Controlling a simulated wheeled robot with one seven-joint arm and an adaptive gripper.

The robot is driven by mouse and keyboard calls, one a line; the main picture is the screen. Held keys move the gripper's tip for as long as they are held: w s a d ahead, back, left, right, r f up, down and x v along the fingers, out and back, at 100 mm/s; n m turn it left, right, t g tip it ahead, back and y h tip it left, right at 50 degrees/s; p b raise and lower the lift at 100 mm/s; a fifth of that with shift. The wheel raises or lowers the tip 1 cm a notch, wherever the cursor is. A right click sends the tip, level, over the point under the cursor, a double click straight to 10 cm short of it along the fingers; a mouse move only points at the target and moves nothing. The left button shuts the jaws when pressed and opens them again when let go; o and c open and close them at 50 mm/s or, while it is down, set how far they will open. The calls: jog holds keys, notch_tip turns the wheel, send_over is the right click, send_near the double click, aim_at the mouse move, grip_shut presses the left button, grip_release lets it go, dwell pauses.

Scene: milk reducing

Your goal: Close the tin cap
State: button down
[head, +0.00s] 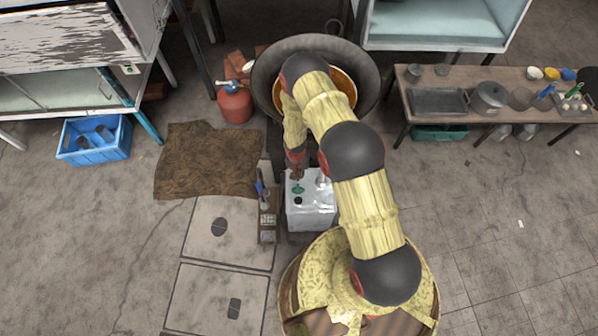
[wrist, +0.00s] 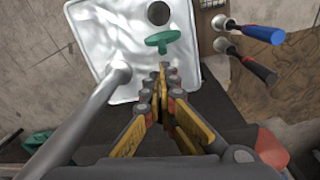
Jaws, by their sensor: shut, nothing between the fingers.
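The pale metal tin (head: 316,214) stands upright in front of my base; its top fills the upper part of the wrist view (wrist: 98,38). A round dark opening (wrist: 158,13) shows in its top, also in the head view (head: 298,201). A green T-shaped cap (wrist: 163,42) is beside the opening, on the side nearer my gripper; the head view shows it as a small green spot (head: 298,189). My gripper (wrist: 163,70) is shut and empty, its tips just short of the green cap. I cannot tell whether they touch.
Two tools with blue (wrist: 262,33) and black-red handles (wrist: 258,69) stand close to the tin's right in the wrist view. A large wok (head: 270,62) stands behind the tin.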

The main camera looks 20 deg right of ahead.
notch_tip(320, 180, down, 2)
jog(key=shift+f, duration=0.1)
jog(key=shift+s+b, duration=0.15)
jog(key=shift+b, duration=0.15)
dwell(0.3)
